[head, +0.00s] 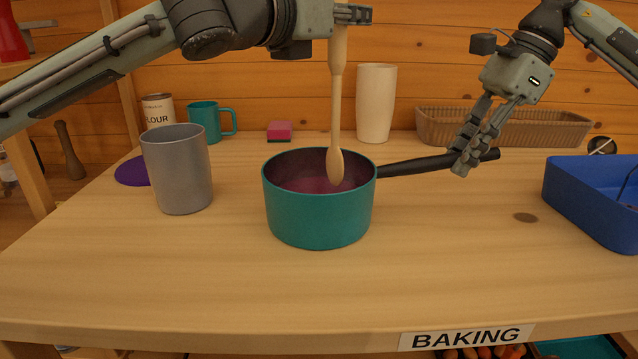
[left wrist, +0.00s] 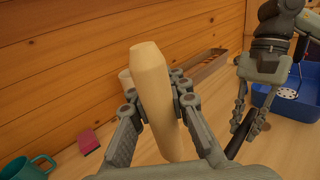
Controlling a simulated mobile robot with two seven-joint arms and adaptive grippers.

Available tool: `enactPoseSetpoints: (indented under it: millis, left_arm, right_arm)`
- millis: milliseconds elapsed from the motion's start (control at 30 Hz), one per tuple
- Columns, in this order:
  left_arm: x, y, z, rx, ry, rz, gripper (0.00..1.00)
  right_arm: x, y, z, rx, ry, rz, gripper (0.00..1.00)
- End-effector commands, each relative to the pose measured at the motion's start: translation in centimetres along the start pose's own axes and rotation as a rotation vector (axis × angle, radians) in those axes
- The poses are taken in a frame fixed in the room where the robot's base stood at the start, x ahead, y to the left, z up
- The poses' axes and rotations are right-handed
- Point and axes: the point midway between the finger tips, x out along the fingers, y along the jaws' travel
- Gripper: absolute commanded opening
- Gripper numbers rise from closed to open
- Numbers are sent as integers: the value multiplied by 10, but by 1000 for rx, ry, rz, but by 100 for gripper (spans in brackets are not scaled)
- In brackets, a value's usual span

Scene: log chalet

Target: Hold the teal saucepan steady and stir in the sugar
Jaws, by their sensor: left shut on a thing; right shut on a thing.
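The teal saucepan (head: 318,220) stands upright on the table, its inside pinkish. Its black handle (head: 415,166) points right. My right gripper (head: 466,163) is shut on the handle near its end; it also shows in the left wrist view (left wrist: 243,125). My left gripper (head: 352,14) is shut on the upper part of a wooden spoon (head: 336,120). The spoon hangs upright, its bowl at the pan's opening; I cannot tell how deep it sits. The spoon's handle fills the middle of the left wrist view (left wrist: 152,80). I cannot make out any sugar.
A grey cup (head: 177,170) stands left of the pan. Behind are a flour can (head: 158,108), teal mug (head: 204,120), pink sponge (head: 279,131), cream tumbler (head: 375,105) and woven basket (head: 560,130). A blue bin (head: 590,205) stands at right. The table's front is clear.

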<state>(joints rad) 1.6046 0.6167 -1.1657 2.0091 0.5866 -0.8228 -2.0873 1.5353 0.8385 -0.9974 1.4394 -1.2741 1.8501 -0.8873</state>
Motion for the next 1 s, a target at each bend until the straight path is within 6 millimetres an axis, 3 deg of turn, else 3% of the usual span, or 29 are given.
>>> enactPoseSetpoints:
  millis: [1000]
  left_arm:
    - [-1, -1, 82, 1, -2, 0, 0]
  right_arm:
    - [0, 0, 0, 0, -1, -1, 0]
